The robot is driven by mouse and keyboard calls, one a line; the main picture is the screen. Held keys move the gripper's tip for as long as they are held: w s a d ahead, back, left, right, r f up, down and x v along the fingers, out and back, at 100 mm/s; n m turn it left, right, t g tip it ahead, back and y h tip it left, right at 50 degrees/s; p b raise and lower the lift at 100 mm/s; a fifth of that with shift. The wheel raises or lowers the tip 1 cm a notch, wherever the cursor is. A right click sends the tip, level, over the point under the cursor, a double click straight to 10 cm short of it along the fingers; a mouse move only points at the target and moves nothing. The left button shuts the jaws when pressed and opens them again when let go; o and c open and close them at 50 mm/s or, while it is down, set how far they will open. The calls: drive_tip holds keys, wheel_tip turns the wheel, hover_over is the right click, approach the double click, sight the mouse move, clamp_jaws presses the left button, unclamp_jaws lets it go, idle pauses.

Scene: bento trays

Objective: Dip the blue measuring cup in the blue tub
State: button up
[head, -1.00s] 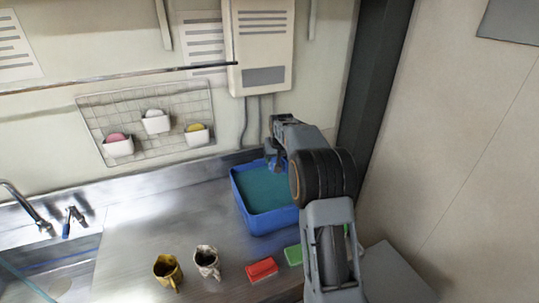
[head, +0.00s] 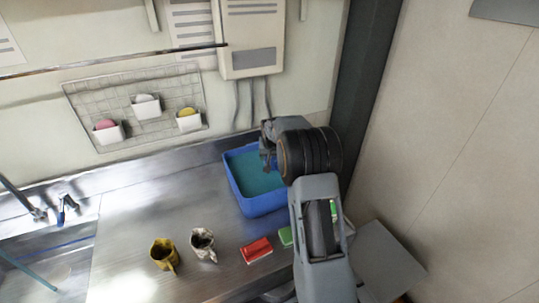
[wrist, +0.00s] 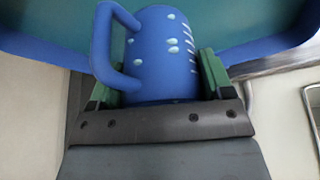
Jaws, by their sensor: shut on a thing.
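The blue measuring cup (wrist: 160,60) fills the middle of the wrist view. It has white measuring marks, pale blue drop-like spots and a handle on the left. My gripper (wrist: 158,88) is shut on it, with green pads on either side of the cup's body. In the head view, my gripper (head: 268,155) is over the back right part of the blue tub (head: 262,206). The tub holds teal liquid (head: 258,180). My wrist hides most of the cup there. I cannot tell whether the cup touches the liquid.
A yellow mug (head: 163,254), a patterned white mug (head: 202,244), a red block (head: 257,250) and a green block (head: 286,236) stand on the steel counter in front of the tub. A sink with a tap (head: 66,208) is at the left. A wall box (head: 250,38) hangs behind.

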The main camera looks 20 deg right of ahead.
wheel_tip(320, 180, down, 9)
drive_tip(key=b, duration=0.6)
drive_tip(key=shift+f+b, duration=0.1)
drive_tip(key=shift+b, duration=0.25)
drive_tip(key=shift+s+f+b, duration=0.25)
drive_tip(key=shift+f+b, duration=0.2)
drive_tip(key=shift+f, duration=0.25)
idle(1.7)
drive_tip(key=shift+w+r+p, duration=0.2)
drive_tip(key=shift+r+p, duration=0.45)
drive_tip(key=shift+r, duration=0.3)
drive_tip(key=shift+r+p, duration=3.55)
drive_tip(key=shift+r, duration=2.65)
